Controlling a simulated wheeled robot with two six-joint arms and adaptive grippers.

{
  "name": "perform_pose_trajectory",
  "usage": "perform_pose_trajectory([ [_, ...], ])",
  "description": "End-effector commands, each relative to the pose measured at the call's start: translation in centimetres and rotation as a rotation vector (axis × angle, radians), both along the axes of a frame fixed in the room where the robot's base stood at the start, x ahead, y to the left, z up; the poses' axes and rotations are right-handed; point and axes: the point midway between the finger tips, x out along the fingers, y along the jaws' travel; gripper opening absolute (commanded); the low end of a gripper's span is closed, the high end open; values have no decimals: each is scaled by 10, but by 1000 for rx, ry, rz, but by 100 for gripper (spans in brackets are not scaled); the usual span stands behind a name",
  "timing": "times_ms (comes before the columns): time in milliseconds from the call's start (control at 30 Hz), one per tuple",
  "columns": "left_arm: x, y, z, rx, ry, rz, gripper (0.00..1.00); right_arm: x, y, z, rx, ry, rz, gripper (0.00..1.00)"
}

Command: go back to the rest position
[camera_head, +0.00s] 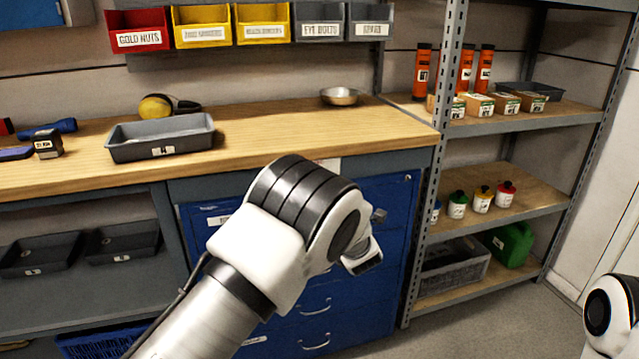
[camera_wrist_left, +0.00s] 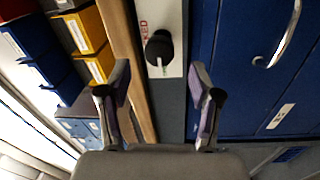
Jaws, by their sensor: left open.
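My left arm reaches in from the lower left of the head view. Its gripper (camera_head: 366,256) is partly hidden behind the wrist, in front of the blue drawer cabinet (camera_head: 395,240). In the left wrist view my left gripper (camera_wrist_left: 158,85) is open, its fingers apart with nothing between them. A black knob (camera_wrist_left: 159,47) on a pale plate with red lettering lies beyond the fingertips. My right gripper is out of view; only a white part of my right arm shows at the lower right edge of the head view.
The wooden workbench (camera_head: 270,131) carries a grey tray (camera_head: 160,153), a metal bowl (camera_head: 340,96) and a yellow-black tool (camera_head: 157,106). A metal shelf rack (camera_head: 446,110) with bottles and boxes stands at the right. Clear floor (camera_head: 480,325) lies before the rack.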

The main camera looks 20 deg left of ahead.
Motion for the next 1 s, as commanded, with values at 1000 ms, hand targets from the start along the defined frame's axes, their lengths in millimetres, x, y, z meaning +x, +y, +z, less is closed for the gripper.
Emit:
perform_pose_trajectory([
  [1000,-251,116,-340,244,1123,-267,64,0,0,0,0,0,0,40],
])
